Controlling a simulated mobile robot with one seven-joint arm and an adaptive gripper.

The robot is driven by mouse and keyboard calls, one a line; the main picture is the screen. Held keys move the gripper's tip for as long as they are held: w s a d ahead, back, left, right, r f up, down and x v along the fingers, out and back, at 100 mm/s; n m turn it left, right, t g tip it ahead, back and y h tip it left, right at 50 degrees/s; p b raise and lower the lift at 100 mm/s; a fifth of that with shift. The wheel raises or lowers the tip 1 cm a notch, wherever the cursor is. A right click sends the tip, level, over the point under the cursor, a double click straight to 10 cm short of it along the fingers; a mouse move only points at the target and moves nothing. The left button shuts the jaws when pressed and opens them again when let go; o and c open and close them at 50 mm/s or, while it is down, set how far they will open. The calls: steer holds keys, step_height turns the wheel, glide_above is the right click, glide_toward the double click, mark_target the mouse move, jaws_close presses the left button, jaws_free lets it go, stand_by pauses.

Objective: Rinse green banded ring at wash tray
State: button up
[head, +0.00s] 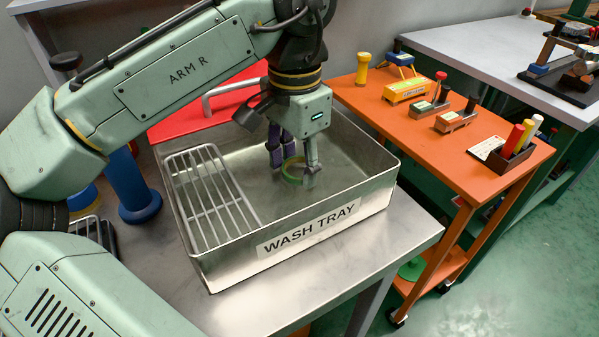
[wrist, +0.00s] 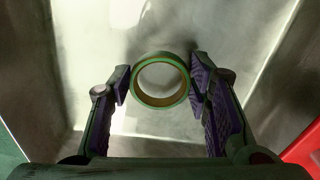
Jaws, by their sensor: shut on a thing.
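The green banded ring (head: 291,179) is inside the wash tray (head: 330,216), low in its open right part. In the wrist view the ring (wrist: 141,92) has a green edge and a brown inner wall, with its opening facing the camera. My gripper (head: 293,162) points down into the tray and is shut on the ring, one finger on each side. In the wrist view the purple-padded fingers of my gripper (wrist: 160,82) flank the ring. I cannot tell whether the ring touches the tray floor.
A wire rack (head: 212,195) fills the tray's left part. The tray walls surround my gripper. A red surface (head: 205,110) lies behind the tray, and a blue post (head: 132,185) stands left. An orange cart (head: 450,165) with several tools and blocks is on the right.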

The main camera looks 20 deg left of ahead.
stand_by(0.5)
step_height(320, 180, up, 12)
steer(key=p, duration=1.1)
steer(key=shift+f, duration=0.2)
stand_by(1.8)
step_height(320, 180, up, 4)
steer(key=p, duration=0.4)
stand_by(0.8)
